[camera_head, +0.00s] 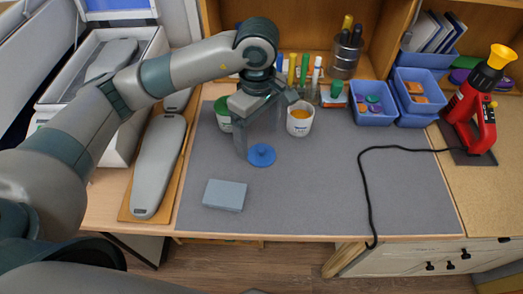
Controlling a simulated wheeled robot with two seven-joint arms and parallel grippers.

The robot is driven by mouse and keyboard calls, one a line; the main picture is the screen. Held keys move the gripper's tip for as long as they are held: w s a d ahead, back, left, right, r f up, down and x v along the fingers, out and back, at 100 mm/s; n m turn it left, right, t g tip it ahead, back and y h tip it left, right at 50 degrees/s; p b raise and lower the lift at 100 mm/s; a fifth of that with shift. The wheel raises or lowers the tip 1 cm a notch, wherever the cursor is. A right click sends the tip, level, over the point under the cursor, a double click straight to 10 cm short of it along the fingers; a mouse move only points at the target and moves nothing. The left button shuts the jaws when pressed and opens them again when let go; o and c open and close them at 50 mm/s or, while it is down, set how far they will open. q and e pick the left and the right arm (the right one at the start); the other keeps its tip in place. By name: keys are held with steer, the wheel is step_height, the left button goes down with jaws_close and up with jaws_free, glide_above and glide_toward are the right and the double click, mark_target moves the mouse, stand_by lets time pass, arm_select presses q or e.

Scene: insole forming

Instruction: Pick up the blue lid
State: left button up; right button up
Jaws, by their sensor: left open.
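The blue lid (262,155) is a small round disc with a knob in its middle. It lies flat on the grey mat (310,190). My left gripper (262,138) reaches in from the upper left and is open above and beside the lid. One finger comes down at the lid's left side, and the other finger points to the upper right. I cannot tell whether a finger touches the lid. My right gripper does not show.
A white cup with orange contents (300,118) stands close behind the lid. A green-rimmed cup (223,115) is partly hidden by my left gripper. A grey-blue block (225,195) lies in front. A red hand tool (472,115) with a black cable stands right. The mat's front right is mostly clear.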

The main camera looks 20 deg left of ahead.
mark_target(261, 149)
arm_select(q)
steer(key=shift+f, duration=0.35)
steer(key=shift+d+f+p, duration=0.1)
steer(key=shift+f+p, duration=0.4)
steer(key=shift+p, duration=0.1)
steer(key=f, duration=0.1)
steer(key=f+p, duration=0.1)
steer(key=f, duration=0.1)
steer(key=shift+w+d, duration=0.15)
steer(key=shift+w, duration=0.05)
steer(key=shift+f+p, duration=0.35)
steer(key=shift+f, duration=0.25)
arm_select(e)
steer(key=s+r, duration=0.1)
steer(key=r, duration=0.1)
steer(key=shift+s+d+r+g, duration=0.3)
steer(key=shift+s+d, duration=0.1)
arm_select(q)
steer(key=c, duration=1.1)
